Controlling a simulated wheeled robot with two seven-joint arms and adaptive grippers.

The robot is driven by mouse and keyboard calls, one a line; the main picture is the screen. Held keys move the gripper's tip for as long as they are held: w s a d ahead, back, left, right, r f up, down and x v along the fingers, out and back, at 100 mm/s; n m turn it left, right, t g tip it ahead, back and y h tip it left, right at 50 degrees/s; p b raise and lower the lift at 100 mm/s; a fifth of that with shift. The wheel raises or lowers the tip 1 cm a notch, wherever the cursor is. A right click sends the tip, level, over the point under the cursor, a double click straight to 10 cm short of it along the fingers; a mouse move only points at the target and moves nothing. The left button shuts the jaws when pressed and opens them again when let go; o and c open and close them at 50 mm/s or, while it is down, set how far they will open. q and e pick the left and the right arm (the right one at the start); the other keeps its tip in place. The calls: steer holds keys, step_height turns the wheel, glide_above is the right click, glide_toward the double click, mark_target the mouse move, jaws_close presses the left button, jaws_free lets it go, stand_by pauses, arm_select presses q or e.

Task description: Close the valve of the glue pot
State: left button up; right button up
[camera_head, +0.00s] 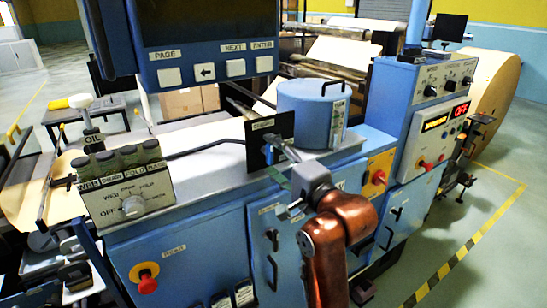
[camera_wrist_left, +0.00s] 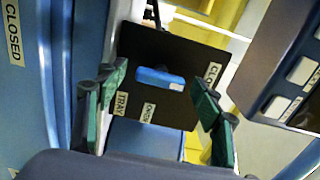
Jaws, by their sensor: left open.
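The glue pot (camera_head: 303,118) is a blue cylinder with a black handle on the machine's top. A black valve plate (camera_head: 258,147) stands beside it. In the left wrist view the plate (camera_wrist_left: 180,50) carries a blue valve handle (camera_wrist_left: 158,77) and white labels, one reading TRAY and one beginning CLO. The blue handle lies roughly crosswise in that view. My left gripper (camera_head: 279,162) is in front of the plate. Its green-padded fingers (camera_wrist_left: 159,82) are open, one on each side of the handle, with no visible contact. My right gripper is not in view.
A grey box with a knob (camera_head: 132,205) stands on the left of the machine top. A screen panel with buttons (camera_head: 205,70) hangs above. A blue control console (camera_head: 425,110) stands at right. Red stop buttons (camera_head: 378,177) are on the machine front.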

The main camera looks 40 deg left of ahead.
arm_select(q)
steer(key=shift+d, duration=0.1)
steer(key=v, duration=1.2)
